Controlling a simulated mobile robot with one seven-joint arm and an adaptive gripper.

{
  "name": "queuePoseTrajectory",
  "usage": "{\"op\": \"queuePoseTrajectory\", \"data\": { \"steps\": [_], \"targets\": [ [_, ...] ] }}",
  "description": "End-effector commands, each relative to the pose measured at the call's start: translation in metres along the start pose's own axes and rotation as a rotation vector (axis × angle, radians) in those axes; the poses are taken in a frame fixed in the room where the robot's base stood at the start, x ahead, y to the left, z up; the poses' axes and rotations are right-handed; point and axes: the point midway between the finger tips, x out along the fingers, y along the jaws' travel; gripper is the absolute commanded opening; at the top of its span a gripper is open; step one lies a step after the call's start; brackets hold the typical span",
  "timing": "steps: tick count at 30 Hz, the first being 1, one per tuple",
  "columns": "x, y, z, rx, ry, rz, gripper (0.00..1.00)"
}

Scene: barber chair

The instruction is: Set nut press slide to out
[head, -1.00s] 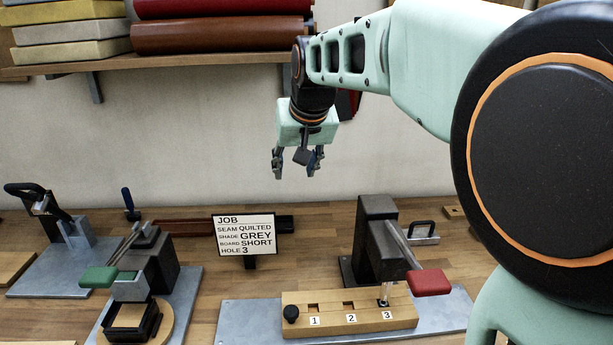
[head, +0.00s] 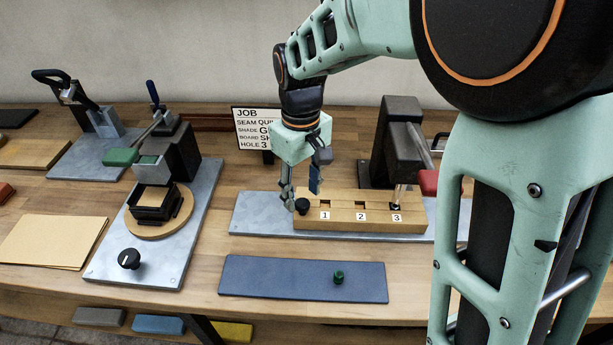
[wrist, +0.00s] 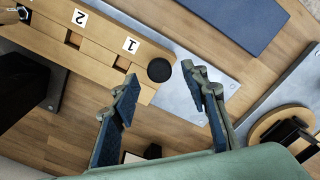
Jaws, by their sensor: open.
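The nut press has a wooden slide (head: 340,222) with holes numbered 1, 2 and 3 and a black round knob (head: 302,206) at its left end. The slide lies on a grey base plate (head: 262,216); hole 3 is beneath the dark press head. My gripper (head: 302,199) is open and points down at the knob end. In the wrist view the knob (wrist: 159,70) shows between the two fingertips, with a gap on each side. I cannot tell whether the fingertips are down level with the knob. The wooden slide (wrist: 95,38) also shows there, with labels 1 and 2.
The press has a red-handled lever (head: 428,182) at right. A blue-grey mat (head: 280,280) with a green knob lies in front. A job card (head: 257,128), partly covered by my arm, stands behind.

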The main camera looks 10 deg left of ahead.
Motion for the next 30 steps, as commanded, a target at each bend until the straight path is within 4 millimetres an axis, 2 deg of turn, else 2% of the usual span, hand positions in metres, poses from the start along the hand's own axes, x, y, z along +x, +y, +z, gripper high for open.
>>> {"op": "queuePoseTrajectory", "data": {
  "steps": [1,6,16,27,30],
  "targets": [
    [0.008,0.000,0.000,0.000,-0.002,-0.001,0.41],
    [0.021,0.000,0.000,0.001,0.000,0.000,0.41],
    [0.024,0.001,0.000,0.002,0.001,0.000,0.40],
    [0.024,0.001,0.000,0.002,0.002,0.000,0.00],
    [0.024,0.001,0.000,0.002,0.002,0.000,0.00]
  ]
}}
